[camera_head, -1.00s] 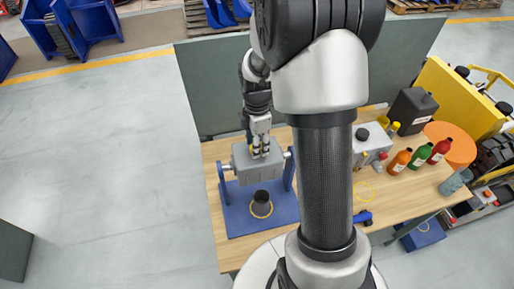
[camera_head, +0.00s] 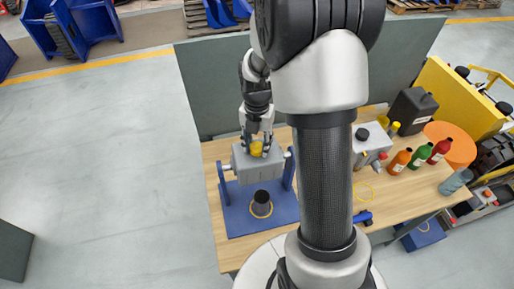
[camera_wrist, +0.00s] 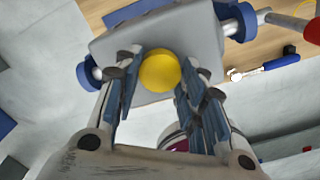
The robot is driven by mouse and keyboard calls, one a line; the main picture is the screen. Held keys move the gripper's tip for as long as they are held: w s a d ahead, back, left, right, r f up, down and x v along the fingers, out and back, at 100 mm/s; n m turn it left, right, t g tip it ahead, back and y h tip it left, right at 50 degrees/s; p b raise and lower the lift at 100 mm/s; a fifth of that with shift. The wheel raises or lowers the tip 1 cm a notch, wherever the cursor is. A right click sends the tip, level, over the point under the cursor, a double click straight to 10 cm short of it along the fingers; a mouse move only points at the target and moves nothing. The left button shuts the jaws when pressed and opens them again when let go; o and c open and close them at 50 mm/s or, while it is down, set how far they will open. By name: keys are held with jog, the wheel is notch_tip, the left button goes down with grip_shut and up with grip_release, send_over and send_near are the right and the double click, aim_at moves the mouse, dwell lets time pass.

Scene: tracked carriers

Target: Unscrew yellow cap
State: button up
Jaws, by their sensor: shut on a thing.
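The round yellow cap (camera_head: 256,149) sits on top of a grey box-shaped tank (camera_head: 247,165). The tank hangs between the uprights of a blue stand (camera_head: 240,215). My gripper (camera_head: 257,151) comes down from above, with its fingers on opposite sides of the cap. In the wrist view, the cap (camera_wrist: 160,71) lies between the fingers, and my gripper (camera_wrist: 158,75) is shut on it. The cap is at the tank's top face; whether it is lifted at all cannot be told. The cap's threads and the tank's opening are hidden.
A black cup-like part (camera_head: 261,198) stands on the stand's base inside a yellow ring. To the right on the wooden table (camera_head: 400,190) are a second grey tank (camera_head: 371,142), orange (camera_head: 401,160), green and red bottles, and a black canister (camera_head: 412,108). A grey panel stands behind.

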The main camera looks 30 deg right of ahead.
jog(key=n, duration=0.3)
jog(key=shift+w+r, duration=0.1)
jog(key=shift+r, duration=0.25)
jog(key=shift+c, duration=0.3)
jog(key=o, duration=1)
